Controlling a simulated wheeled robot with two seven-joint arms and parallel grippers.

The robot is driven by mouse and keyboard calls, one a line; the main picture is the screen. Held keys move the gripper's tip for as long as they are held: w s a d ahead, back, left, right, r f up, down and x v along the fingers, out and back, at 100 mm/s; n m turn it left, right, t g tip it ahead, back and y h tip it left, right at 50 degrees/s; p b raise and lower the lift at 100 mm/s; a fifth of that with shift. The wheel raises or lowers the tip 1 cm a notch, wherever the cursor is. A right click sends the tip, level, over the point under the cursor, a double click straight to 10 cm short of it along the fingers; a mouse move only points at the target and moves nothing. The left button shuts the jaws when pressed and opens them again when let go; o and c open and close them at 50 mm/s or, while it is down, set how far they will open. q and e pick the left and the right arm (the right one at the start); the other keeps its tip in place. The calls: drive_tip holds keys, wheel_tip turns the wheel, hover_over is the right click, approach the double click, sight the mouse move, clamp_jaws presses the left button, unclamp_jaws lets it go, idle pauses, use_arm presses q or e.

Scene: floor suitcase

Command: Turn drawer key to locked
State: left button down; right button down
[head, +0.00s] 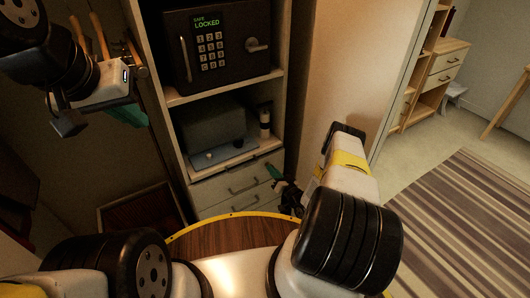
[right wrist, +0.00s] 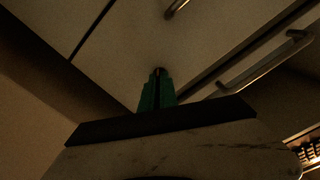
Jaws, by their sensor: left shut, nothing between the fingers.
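The drawers (head: 235,186) are pale fronts with bar handles, low in the cabinet; the drawer front (right wrist: 135,45) fills much of the right wrist view. My right gripper (head: 274,173) reaches the upper drawer's right side. Its green fingertips (right wrist: 157,90) are close together against the front. A small brownish bit of the drawer key (right wrist: 158,71) shows at their tips; the fingers hide most of it, and I cannot tell its angle. My left gripper (head: 130,115) is shut and empty at the upper left, away from the drawers.
A black safe (head: 222,50) reading LOCKED stands on the upper shelf, with a grey box (head: 213,130) below it. A drawer handle (right wrist: 265,62) is right of my right fingers. Tools with orange handles (head: 103,35) hang at the left. Striped rug (head: 450,220) lies at the right.

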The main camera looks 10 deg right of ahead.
drive_tip(key=n, duration=0.5)
drive_tip(key=shift+n, duration=0.4)
idle(0.3)
drive_tip(key=c, duration=1.6)
unclamp_jaws()
drive_tip(key=shift+c, duration=0.2)
drive_tip(key=shift+s, duration=0.1)
drive_tip(key=v, duration=0.7)
drive_tip(key=shift+s, duration=0.3)
drive_tip(key=shift+d, duration=0.1)
